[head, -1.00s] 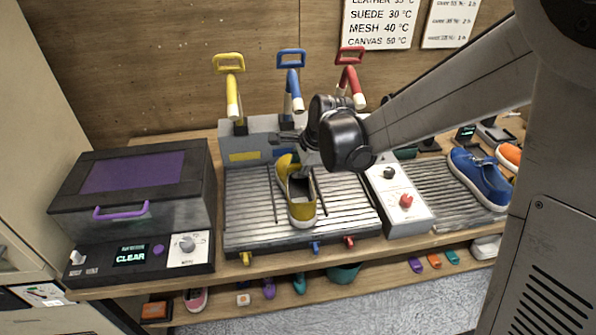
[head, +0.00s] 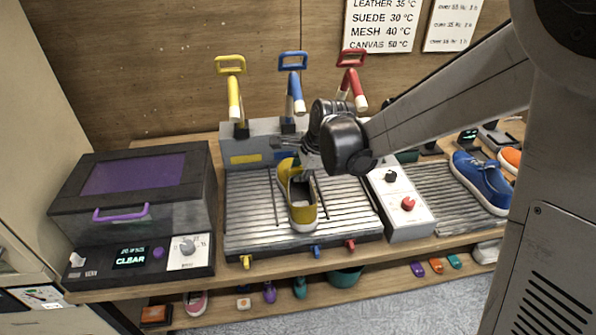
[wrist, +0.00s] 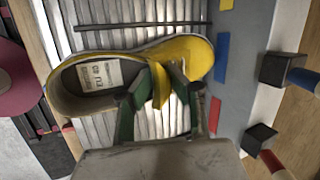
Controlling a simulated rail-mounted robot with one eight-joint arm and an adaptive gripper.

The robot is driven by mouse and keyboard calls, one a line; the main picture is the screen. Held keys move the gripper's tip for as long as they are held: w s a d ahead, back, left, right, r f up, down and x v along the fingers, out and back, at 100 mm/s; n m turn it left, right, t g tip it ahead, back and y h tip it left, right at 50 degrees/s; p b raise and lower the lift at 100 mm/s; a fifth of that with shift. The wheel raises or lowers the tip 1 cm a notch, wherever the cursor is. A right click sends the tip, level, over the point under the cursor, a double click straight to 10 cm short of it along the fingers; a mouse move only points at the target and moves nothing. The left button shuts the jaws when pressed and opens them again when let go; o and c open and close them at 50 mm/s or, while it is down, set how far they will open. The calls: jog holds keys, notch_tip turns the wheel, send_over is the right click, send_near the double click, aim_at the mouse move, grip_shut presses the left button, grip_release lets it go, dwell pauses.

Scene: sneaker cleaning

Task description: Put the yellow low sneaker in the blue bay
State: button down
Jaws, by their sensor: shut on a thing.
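The yellow low sneaker (head: 304,213) is over the middle bay of the ribbed rack, between two dark divider rods, toe toward the back wall. In the wrist view the sneaker (wrist: 190,52) has its toe facing the blue label (wrist: 221,57), which marks the blue bay (wrist: 150,10). My gripper (head: 302,173) is above the shoe; in the wrist view its green-padded fingers (wrist: 155,92) are shut on the shoe's upper near the opening. The sole's contact with the ribs is hidden, so I cannot tell whether it rests on them.
Yellow, blue (head: 294,90) and red (head: 352,85) taps stand behind the rack. A dark box with a purple window (head: 135,175) is at the left. A knob panel (head: 400,200) and a blue sneaker (head: 480,180) are at the right. The bay left of the shoe (head: 248,205) is empty.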

jog(key=shift+f, duration=0.25)
jog(key=c, duration=1.6)
grip_release()
jog(key=shift+o, duration=0.2)
jog(key=shift+r, duration=0.1)
jog(key=s+a+p+v, duration=0.1)
jog(key=p+v, duration=0.2)
jog(key=v, duration=1.4)
jog(key=shift+r, duration=0.25)
jog(key=shift+s, duration=0.15)
